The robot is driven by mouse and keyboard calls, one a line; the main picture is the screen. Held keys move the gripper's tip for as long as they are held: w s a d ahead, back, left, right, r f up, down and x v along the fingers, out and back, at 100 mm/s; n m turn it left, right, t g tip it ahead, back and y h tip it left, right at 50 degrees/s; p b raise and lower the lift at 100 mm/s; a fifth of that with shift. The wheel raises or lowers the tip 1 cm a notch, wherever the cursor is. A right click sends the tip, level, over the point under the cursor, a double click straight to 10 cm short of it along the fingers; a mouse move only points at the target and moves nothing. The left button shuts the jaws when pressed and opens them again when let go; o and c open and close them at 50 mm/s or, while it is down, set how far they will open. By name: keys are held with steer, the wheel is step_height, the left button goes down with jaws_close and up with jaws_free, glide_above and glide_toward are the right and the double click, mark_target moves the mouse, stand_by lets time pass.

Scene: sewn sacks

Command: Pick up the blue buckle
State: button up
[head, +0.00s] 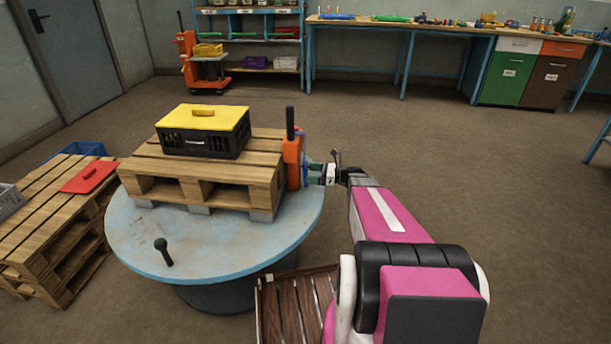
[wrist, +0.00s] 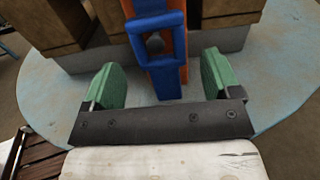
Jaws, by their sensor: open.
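The blue buckle (wrist: 158,22) shows in the wrist view as a blue frame with an opening in its middle, on an orange post or strap at the pallet's side. My gripper (wrist: 158,78) has two green fingers, wide apart and empty, one on each side of the orange piece. The buckle lies beyond the fingertips. In the head view my gripper (head: 318,172) is beside the orange piece (head: 292,160) at the pallet's right side. The buckle is too small to make out clearly there.
The wooden pallet (head: 167,168) stands on a round blue table (head: 135,236) and bears a black crate (head: 205,144) with a yellow lid (head: 220,117). Another pallet stack (head: 62,250) stands left. The floor at right is clear.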

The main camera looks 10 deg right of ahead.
mark_target(306, 172)
steer(key=shift+x, duration=1.55)
steer(key=c, duration=1.1)
steer(key=shift+r, duration=0.55)
steer(key=shift+s+d+r, duration=0.1)
steer(key=shift+d+r, duration=0.05)
steer(key=shift+d, duration=0.25)
steer(key=v, duration=1.7)
steer(key=shift+d, duration=0.15)
